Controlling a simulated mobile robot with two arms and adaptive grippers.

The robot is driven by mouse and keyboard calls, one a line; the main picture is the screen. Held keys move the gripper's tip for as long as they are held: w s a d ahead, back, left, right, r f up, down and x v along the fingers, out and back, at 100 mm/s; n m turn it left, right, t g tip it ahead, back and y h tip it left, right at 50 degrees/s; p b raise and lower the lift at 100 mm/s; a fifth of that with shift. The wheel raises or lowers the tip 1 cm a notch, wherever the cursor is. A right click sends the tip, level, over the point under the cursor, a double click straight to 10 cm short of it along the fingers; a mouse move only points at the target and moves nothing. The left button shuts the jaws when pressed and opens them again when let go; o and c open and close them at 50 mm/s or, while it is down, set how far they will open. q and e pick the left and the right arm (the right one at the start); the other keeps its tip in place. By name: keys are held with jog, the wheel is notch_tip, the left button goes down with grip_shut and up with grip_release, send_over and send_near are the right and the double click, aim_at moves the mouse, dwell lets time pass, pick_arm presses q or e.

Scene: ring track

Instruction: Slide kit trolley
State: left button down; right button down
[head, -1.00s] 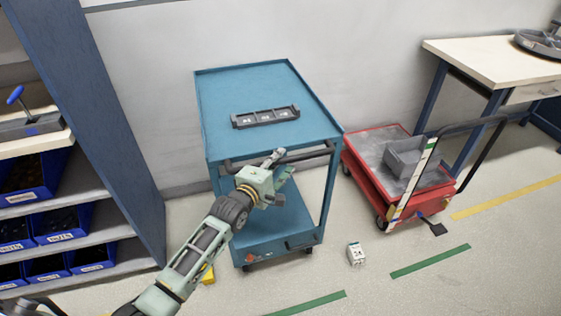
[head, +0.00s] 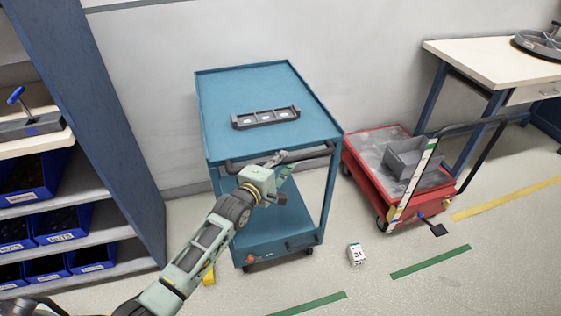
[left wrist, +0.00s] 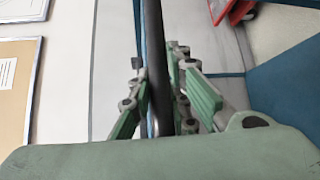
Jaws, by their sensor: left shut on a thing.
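The blue kit trolley (head: 262,98) stands against the wall in the middle of the head view. It has a top deck, a lower shelf (head: 262,226) and a dark push handle (head: 310,153) along its near side. A grey tray with three compartments (head: 265,118) rests on the top. My left gripper (head: 277,165) is at the handle, near its middle. In the left wrist view its green fingers (left wrist: 160,95) lie on both sides of the dark handle bar (left wrist: 157,60), shut on it. My right gripper is not seen.
A red platform cart (head: 392,185) with a grey bin (head: 404,157) stands right of the trolley. A small white box (head: 356,254) lies on the floor near green tape (head: 430,261). A shelf with blue bins (head: 40,181) is at left, a workbench (head: 490,58) at right.

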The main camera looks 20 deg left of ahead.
pick_arm(q)
jog(key=shift+s+d, duration=0.1)
jog(key=shift+d, duration=0.05)
jog(key=shift+s+d+p, duration=0.15)
jog(key=shift+s+p, duration=0.05)
jog(key=shift+p, duration=0.2)
jog(key=s+d+p, duration=0.5)
jog(key=s+d, duration=0.2)
jog(key=s, duration=0.4)
jog(key=s+d+p, duration=0.5)
jog(key=s+d, duration=0.3)
jog(key=s, duration=0.3)
jog(key=shift+s, duration=0.3)
jog(key=c, duration=1.7)
grip_release()
jog(key=shift+o, duration=0.2)
